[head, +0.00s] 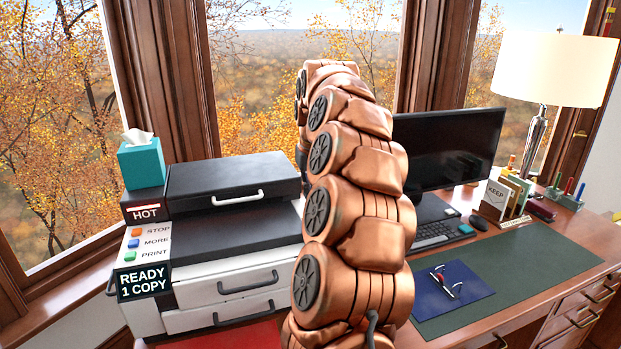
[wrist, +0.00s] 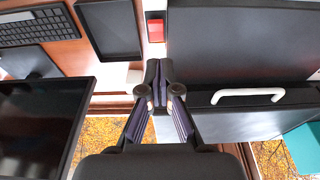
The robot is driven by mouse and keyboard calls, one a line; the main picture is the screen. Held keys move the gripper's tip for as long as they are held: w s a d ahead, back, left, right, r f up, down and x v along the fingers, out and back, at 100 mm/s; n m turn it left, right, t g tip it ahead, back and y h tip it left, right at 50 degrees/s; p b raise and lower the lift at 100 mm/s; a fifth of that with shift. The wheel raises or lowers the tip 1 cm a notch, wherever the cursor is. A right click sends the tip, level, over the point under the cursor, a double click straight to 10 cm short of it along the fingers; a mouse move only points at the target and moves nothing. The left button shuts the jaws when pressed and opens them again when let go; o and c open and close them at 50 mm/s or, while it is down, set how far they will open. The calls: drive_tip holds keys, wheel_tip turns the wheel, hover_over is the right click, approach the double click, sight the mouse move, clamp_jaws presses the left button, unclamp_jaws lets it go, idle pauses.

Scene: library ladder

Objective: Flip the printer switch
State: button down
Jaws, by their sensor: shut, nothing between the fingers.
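The printer (head: 240,245) is white with a dark top and stands at the left of the desk in the head view. Its dark lid with a white handle shows at the right of the wrist view (wrist: 240,40). In the head view my arm hides the gripper and the printer's right side.
A monitor (head: 447,150), keyboard (head: 437,233) and lamp (head: 556,70) stand on the desk (head: 545,318) to the right. A teal tissue box (head: 142,163) stands at the printer's back left. A blue mat (head: 455,303) lies in front. Windows are behind.

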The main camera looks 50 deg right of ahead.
drive_tip(key=f, duration=0.3)
drive_tip(key=shift+w+d+f+p, duration=0.1)
drive_tip(key=shift+w+f+p, duration=0.15)
drive_tip(key=shift+p, duration=0.15)
drive_tip(key=shift+s+f+p, duration=0.2)
drive_tip(key=shift+f+p, duration=0.05)
drive_tip(key=shift+f, duration=0.7)
drive_tip(key=shift+s+f+p, duration=0.15)
drive_tip(key=shift+f+p, duration=0.05)
drive_tip(key=shift+f, duration=0.7)
drive_tip(key=shift+f+b, duration=0.2)
drive_tip(key=shift+b, duration=0.25)
drive_tip(key=shift+s+a+f+b, duration=0.1)
drive_tip(key=shift+a+f+b, duration=0.1)
drive_tip(key=shift+b, duration=0.2)
drive_tip(key=shift+r, duration=0.25)
drive_tip(key=shift+w+d+r, duration=0.15)
drive_tip(key=shift+w+d, duration=0.25)
drive_tip(key=shift+w, duration=0.3)
